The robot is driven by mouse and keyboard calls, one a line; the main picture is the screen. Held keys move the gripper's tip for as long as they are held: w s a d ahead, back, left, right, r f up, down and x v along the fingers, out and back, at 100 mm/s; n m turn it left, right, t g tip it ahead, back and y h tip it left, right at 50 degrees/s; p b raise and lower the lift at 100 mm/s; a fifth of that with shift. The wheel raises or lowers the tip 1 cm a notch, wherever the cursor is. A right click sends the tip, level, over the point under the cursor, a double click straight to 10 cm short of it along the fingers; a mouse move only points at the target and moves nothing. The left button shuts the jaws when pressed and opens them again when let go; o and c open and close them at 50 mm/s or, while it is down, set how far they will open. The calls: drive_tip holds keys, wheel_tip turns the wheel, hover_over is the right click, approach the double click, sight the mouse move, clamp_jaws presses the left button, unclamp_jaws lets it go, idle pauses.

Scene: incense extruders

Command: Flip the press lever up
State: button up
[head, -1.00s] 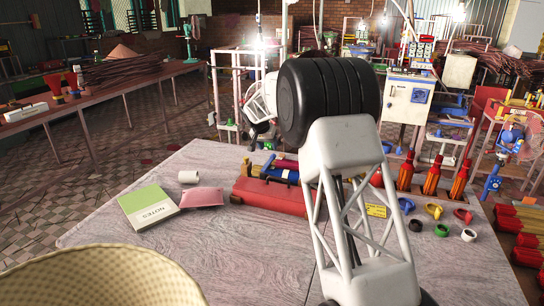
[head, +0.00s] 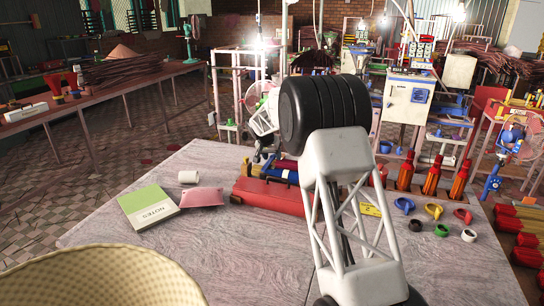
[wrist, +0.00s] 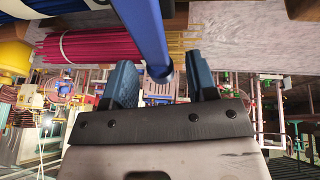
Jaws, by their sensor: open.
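A blue bar, which looks like the press lever (wrist: 148,35), comes down from the top of the wrist view. Its rounded end lies in the gap between the fingers of my gripper (wrist: 162,84). The blue fingers stand apart on either side of it; I cannot tell whether either one touches it. In the head view a short blue bar (head: 267,166) slants up over a long red body (head: 268,195), below my gripper (head: 262,150). My arm hides the right part of that red body.
On the table (head: 235,255) lie a green notebook (head: 149,206), a pink packet (head: 201,196) and a white roll (head: 188,177). A woven basket (head: 95,275) fills the near left corner. Red bottles (head: 431,178) and several coloured rings (head: 433,210) are at right. Magenta sticks (wrist: 90,46) show in the wrist view.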

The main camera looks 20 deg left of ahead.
sight(271, 158)
clamp_jaws()
drive_tip(key=shift+r, duration=0.15)
idle(0.4)
drive_tip(key=shift+s+r+t, duration=0.3)
drive_tip(key=shift+r+t, duration=0.4)
drive_tip(key=shift+t, duration=0.05)
drive_tip(key=shift+s+r+t, duration=0.25)
drive_tip(key=shift+r+t, duration=0.4)
drive_tip(key=shift+t, duration=0.1)
drive_tip(key=shift+s+r+m+t, duration=0.15)
drive_tip(key=shift+s+r+t, duration=0.35)
drive_tip(key=shift+r+t, duration=0.25)
drive_tip(key=shift+s+r+m+t, duration=0.15)
drive_tip(key=shift+s+r+t, duration=0.3)
drive_tip(key=shift+r+t, duration=0.3)
drive_tip(key=shift+s+r+t, duration=0.5)
drive_tip(key=shift+s+t, duration=0.2)
drive_tip(key=shift+t, duration=0.15)
drive_tip(key=shift+s+r+t, duration=0.5)
drive_tip(key=shift+s+t, duration=0.15)
drive_tip(key=shift+t, duration=0.2)
drive_tip(key=s+t, duration=0.1)
drive_tip(key=s+r+t, duration=0.1)
drive_tip(key=t, duration=0.1)
drive_tip(key=shift+s+r+m+h, duration=0.1)
drive_tip(key=shift+s+m+h, duration=0.2)
drive_tip(key=shift+s+h, duration=0.1)
